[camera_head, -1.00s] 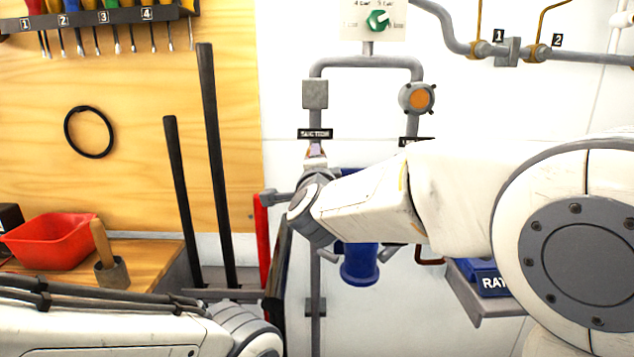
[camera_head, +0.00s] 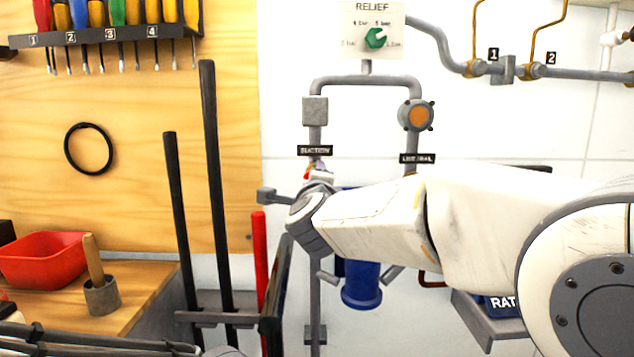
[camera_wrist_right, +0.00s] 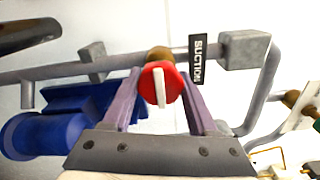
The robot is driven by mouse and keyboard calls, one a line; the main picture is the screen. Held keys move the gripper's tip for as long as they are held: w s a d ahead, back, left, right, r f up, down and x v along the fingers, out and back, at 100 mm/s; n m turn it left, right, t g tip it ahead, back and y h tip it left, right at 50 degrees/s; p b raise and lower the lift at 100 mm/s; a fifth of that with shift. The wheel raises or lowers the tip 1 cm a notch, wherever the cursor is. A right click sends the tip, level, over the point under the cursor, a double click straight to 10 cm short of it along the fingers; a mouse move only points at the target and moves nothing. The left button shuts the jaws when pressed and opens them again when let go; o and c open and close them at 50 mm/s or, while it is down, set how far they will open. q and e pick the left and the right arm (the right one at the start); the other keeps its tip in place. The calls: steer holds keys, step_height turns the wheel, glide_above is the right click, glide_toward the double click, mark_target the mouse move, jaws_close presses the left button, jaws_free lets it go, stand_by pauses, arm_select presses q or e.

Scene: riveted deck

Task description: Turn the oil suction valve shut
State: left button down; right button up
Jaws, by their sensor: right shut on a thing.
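The oil suction valve is a red round knob with a white bar (camera_wrist_right: 159,86) on a brass fitting in the grey pipe below the SUCTION label (camera_head: 315,150). In the right wrist view the white bar lies across the pipe. My right gripper (camera_wrist_right: 158,100) has its two purple fingers on either side of the red knob, shut on it. In the head view only a little red and white (camera_head: 318,170) shows above my right wrist, which hides most of the valve and fingers. My left gripper is out of view.
A blue cylinder (camera_head: 361,285) hangs just below my right wrist. Black bars (camera_head: 213,180) and a red bar (camera_head: 259,260) stand left; a red bin (camera_head: 42,258) sits on the bench.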

steer(key=o, duration=1.4)
steer(key=s, duration=1)
steer(key=shift+s, duration=0.25)
steer(key=shift+f, duration=0.1)
